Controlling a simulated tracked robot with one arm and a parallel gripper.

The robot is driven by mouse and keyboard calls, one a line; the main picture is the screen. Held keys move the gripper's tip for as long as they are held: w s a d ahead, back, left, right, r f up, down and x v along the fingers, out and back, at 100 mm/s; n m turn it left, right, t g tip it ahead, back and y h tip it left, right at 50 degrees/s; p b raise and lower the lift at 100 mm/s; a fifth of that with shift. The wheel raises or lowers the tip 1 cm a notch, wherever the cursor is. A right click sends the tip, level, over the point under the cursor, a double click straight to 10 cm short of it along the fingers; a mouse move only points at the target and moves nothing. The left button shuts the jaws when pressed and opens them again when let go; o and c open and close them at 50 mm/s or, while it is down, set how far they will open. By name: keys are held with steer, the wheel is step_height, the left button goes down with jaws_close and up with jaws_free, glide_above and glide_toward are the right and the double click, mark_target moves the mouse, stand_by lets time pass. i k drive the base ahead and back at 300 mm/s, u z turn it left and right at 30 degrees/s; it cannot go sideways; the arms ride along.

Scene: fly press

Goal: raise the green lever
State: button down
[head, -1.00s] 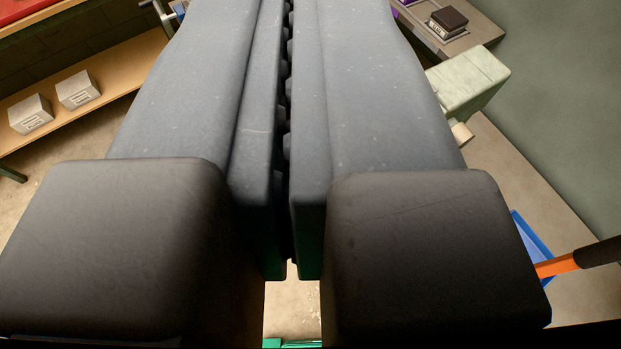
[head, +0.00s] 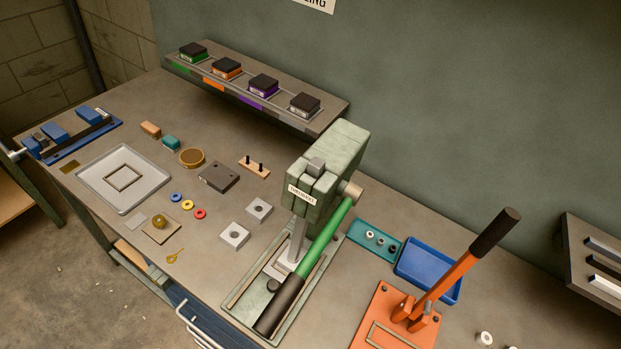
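The green lever (head: 328,233) belongs to the pale green fly press (head: 326,172) near the middle of the bench. It joins a pivot at the press head's right side and slopes down toward the front left. Its black grip (head: 279,306) is at the low end, over the press's base plate (head: 240,303). My gripper is not in the present view, so its opening and its place relative to the lever are hidden.
An orange press with an upright lever (head: 462,260) stands right of the fly press. A blue tray (head: 429,270) and a teal tray (head: 374,240) lie behind. Square blocks (head: 234,236) and a grey tray (head: 123,178) lie left. A raised shelf (head: 255,90) runs along the wall.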

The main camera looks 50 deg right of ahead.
mark_target(277, 309)
steer(key=z, duration=0.05)
steer(key=k, duration=1.5)
steer(key=z, duration=0.4)
